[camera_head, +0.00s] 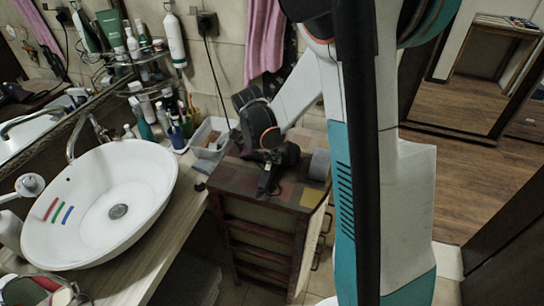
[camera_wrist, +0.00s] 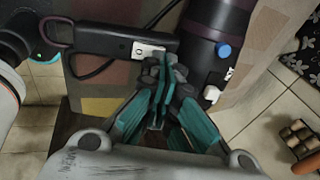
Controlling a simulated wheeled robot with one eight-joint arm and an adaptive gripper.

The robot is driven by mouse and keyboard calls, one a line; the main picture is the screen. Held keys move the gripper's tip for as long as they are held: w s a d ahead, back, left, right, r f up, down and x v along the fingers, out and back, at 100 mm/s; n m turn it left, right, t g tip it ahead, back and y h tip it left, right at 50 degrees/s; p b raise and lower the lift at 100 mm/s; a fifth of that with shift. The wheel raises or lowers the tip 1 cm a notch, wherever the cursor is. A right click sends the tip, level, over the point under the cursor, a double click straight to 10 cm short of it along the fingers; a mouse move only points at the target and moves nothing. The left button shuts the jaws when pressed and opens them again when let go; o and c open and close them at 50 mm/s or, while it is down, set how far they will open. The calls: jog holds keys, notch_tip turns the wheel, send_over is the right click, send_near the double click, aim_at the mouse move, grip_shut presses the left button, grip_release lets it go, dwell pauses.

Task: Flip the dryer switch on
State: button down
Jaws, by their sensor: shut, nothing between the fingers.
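A black hair dryer (camera_wrist: 222,25) lies on the patchwork-topped cabinet (camera_wrist: 262,50). In the wrist view its handle (camera_wrist: 112,38) runs to the left and its barrel stands at the right. A white switch plate (camera_wrist: 147,50) is on the handle near the barrel; a blue button (camera_wrist: 223,50) is on the barrel. My gripper (camera_wrist: 166,68) is shut and empty, its fingertips right beside the white plate and partly covering it. Contact cannot be told. In the head view the dryer (camera_head: 266,182) is partly hidden under my wrist.
A white basin (camera_head: 150,165) sits on the counter (camera_head: 168,220) at the left. Bottles and a clear bin (camera_head: 208,140) stand behind it. A pink towel (camera_head: 265,40) hangs above the cabinet. Tiled floor (camera_wrist: 255,115) shows right of the cabinet in the wrist view.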

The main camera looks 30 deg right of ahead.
jog(key=shift+d+f+b, duration=0.15)
jog(key=shift+f+b, duration=0.15)
jog(key=shift+f, duration=0.1)
jog(key=shift+r, duration=0.1)
jog(key=shift+s+a+r, duration=0.1)
jog(key=shift+s+a, duration=0.35)
jog(key=shift+a, duration=0.15)
jog(key=shift+r, duration=0.1)
